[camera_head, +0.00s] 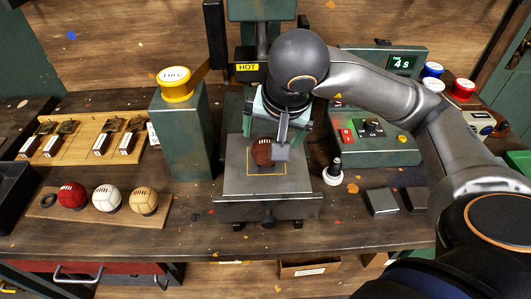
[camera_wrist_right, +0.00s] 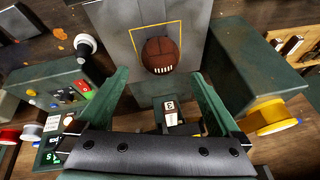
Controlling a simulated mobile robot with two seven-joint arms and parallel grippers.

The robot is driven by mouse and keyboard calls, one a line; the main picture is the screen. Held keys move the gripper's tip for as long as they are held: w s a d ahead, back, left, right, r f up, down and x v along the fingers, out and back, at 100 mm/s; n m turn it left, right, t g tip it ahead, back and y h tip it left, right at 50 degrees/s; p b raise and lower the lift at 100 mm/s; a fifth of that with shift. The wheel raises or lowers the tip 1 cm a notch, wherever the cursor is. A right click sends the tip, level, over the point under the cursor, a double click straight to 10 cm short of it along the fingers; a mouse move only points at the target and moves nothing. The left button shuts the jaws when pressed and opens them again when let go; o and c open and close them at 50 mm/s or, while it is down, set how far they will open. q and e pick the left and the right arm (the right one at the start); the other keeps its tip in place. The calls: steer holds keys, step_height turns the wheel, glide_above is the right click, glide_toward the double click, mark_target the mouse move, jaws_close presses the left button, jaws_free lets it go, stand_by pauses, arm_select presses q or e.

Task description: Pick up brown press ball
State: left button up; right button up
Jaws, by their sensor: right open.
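The brown press ball (camera_head: 261,152), dark brown with white lacing, rests on the grey press plate (camera_head: 240,185) inside a yellow square outline. In the head view, part of my right wrist covers its right side. The right wrist view shows the ball (camera_wrist_right: 161,55) whole, just beyond my fingertips. My right gripper (camera_head: 281,122) is above and behind the ball, with its green fingers apart. In the right wrist view the gripper (camera_wrist_right: 158,86) is open and empty, apart from the ball. My left gripper is out of view.
Red, white and tan balls (camera_head: 108,198) sit on a wooden strip at left. A green post with a yellow cap (camera_head: 176,84) stands left of the press. The front bench is mostly clear.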

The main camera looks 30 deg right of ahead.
mark_target(268, 145)
steer(key=shift+x, duration=3.6)
steer(key=shift+s+a+f, duration=0.1)
steer(key=shift+s+a, duration=0.05)
steer(key=shift+a, duration=0.05)
steer(key=shift+c, duration=0.4)
steer(key=c, duration=1.2)
steer(key=shift+c, duration=0.2)
steer(key=shift+r, duration=0.2)
